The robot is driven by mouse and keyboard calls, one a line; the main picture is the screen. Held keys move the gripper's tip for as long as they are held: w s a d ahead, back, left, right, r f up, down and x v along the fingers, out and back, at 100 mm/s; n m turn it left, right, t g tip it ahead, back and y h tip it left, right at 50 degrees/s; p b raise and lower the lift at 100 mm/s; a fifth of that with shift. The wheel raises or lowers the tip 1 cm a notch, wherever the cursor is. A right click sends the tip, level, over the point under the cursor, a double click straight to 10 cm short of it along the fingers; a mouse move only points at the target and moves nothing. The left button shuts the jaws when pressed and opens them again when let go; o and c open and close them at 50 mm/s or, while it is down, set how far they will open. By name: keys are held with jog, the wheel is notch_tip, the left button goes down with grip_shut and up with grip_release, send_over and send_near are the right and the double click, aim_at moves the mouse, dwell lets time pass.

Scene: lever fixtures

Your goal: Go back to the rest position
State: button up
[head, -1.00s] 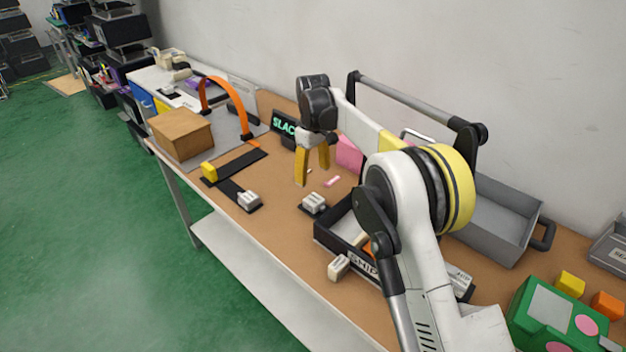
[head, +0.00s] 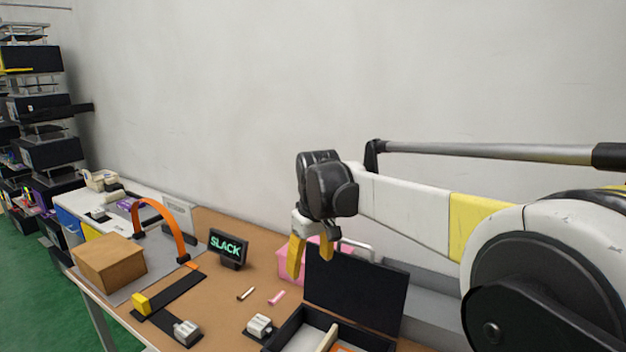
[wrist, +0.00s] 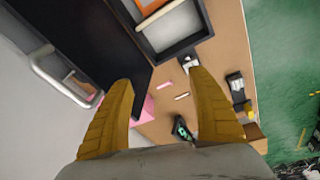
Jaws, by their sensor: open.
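My gripper (head: 311,260) is open and empty, raised above the workbench with its yellow fingers pointing down. It stands in front of a pink box (head: 292,266) and left of the raised black lid (head: 356,289) in the head view. In the wrist view my gripper (wrist: 158,115) shows two yellow fingers wide apart, with bare tabletop, a pink box and small sticks between and beyond them. My white and yellow arm stretches from the right of the head view to the gripper.
An open dark tray (head: 290,338) lies below right. Lever fixtures (head: 187,331) and (head: 259,325), a SLACK sign (head: 228,247), an orange arch (head: 160,222) and a cardboard box (head: 109,262) stand on the table (head: 215,290). A wall is behind; air above the bench is free.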

jog(key=s+d+r+m+t, duration=0.3)
jog(key=s+d+r+m, duration=0.1)
jog(key=s+d, duration=0.9)
jog(key=s+d+f+m+t, duration=0.1)
jog(key=s+d+f+m, duration=0.1)
jog(key=s, duration=0.6)
jog(key=s+d+f+m+t, duration=0.1)
jog(key=s+d+f, duration=0.4)
jog(key=s, duration=0.2)
jog(key=shift+s+f+m+h, duration=0.25)
jog(key=shift+s+m+h, duration=0.1)
jog(key=shift+m+h, duration=0.05)
